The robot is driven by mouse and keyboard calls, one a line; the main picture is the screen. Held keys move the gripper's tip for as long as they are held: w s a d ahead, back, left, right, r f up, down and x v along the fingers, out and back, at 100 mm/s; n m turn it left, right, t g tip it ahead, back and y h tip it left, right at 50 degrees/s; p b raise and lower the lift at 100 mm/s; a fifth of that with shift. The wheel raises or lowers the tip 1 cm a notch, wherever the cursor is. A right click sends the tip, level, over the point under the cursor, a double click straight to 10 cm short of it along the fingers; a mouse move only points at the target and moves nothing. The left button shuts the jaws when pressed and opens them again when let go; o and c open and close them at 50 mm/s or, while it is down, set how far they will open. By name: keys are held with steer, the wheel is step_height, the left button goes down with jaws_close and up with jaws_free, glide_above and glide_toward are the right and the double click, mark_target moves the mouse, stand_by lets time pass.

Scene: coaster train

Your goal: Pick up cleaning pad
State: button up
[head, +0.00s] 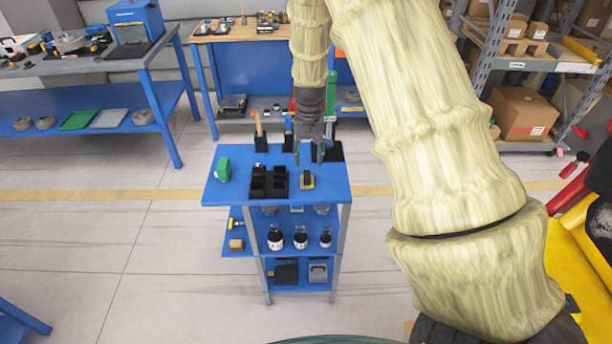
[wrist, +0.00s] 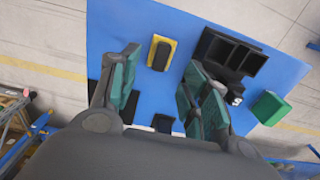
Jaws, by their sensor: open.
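My gripper (head: 311,156) is open and empty above the back of the blue cart top (head: 240,193). Its two green fingers (wrist: 162,75) stand apart in the wrist view. A yellow block with a black top (head: 307,181) lies on the cart, and in the wrist view (wrist: 161,52) it shows beyond the gap between the fingers. A green block (head: 223,169) sits at the cart's left side, and also shows at the right in the wrist view (wrist: 270,107). I cannot tell for certain which of these is the cleaning pad. Neither is touched.
A black compartment tray (head: 268,183) sits between the two blocks. Holders with upright tools (head: 259,135) stand along the cart's back edge. Bottles (head: 275,240) stand on the shelf below. A workbench (head: 90,65) is at left and shelving with boxes (head: 523,112) at right.

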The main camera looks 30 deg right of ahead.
mark_target(307, 175)
steer(key=f, duration=0.2)
steer(key=f+p, duration=0.1)
steer(key=shift+w+a+f, duration=0.15)
steer(key=shift+w+f, duration=0.1)
steer(key=shift+s+f, duration=0.1)
steer(key=shift+f, duration=0.5)
steer(key=f+p, duration=0.2)
steer(key=shift+w+d+f, duration=0.2)
steer(key=shift+w+f, duration=0.1)
steer(key=shift+w, duration=0.05)
steer(key=shift+f+p, duration=0.6)
steer(key=shift+f, duration=0.65)
jaws_close()
